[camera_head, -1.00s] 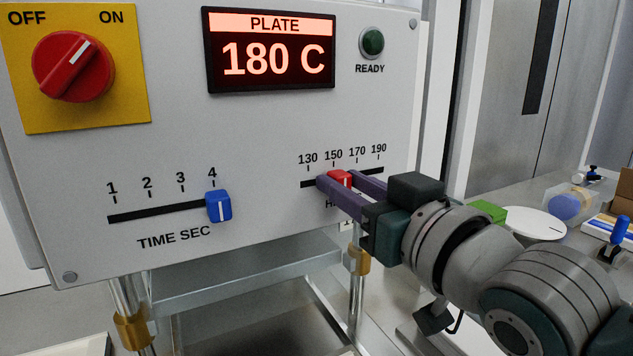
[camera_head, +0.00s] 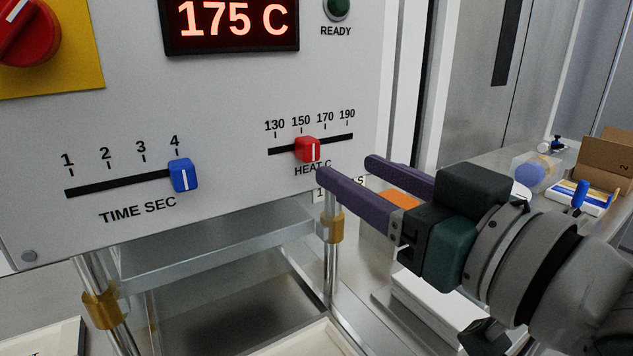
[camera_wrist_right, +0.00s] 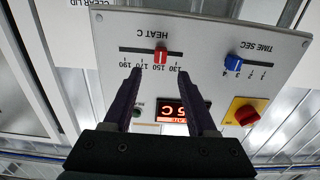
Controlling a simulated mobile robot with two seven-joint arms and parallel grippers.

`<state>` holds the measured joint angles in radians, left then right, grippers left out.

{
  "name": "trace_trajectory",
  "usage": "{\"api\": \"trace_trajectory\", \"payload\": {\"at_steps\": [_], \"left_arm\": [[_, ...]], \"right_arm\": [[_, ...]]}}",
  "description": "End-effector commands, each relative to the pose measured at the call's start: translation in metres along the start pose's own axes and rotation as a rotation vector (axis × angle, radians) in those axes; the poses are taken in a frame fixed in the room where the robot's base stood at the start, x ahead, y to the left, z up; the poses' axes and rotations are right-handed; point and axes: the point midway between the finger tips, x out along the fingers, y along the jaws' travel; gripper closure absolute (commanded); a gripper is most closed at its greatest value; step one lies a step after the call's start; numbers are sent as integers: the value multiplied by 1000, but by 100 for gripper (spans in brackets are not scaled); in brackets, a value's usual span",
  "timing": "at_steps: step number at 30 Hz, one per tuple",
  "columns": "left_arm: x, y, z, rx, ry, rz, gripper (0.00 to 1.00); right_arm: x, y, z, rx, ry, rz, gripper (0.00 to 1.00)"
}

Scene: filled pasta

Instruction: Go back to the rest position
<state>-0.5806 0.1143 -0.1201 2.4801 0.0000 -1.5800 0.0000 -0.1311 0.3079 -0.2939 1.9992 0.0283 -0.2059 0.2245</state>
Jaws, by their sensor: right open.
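My right gripper (camera_head: 346,172) is open and empty in the head view, in front of the control panel and apart from it. Its two purple fingers point toward the panel, just below and right of the red heat slider (camera_head: 307,149). The slider sits between the 150 and 170 marks. In the right wrist view the open fingers (camera_wrist_right: 157,85) also show, with the red slider (camera_wrist_right: 161,56) beyond them and nothing between them. My left gripper is not in view.
The panel (camera_head: 220,110) also has a blue time slider (camera_head: 184,175) at 4, a red knob (camera_head: 27,30) and a display (camera_head: 232,22) reading 175 C. Metal posts (camera_head: 331,240) stand below. A cardboard box (camera_head: 606,158) and a blue-handled item (camera_head: 580,195) lie at the right.

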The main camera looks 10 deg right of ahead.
Motion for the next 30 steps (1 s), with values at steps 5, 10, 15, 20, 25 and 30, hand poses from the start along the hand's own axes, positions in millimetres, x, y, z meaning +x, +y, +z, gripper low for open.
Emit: {"api": "trace_trajectory", "payload": {"at_steps": [5, 10, 15, 20, 25, 30], "left_arm": [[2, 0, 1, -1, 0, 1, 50], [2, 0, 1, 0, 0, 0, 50], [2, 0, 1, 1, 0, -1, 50], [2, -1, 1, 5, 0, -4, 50], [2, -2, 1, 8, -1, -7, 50], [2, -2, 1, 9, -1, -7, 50]], "right_arm": [[-16, 0, 0, 1, -1, 0, 43], [-18, 0, 0, 0, 0, 0, 43], [-18, 0, 0, 0, -1, 1, 43], [-26, 2, 19, 4, -101, 32, 43], [-69, 6, 80, 21, -458, 118, 43], [-145, 2, 132, 45, -860, 171, 43]]}}
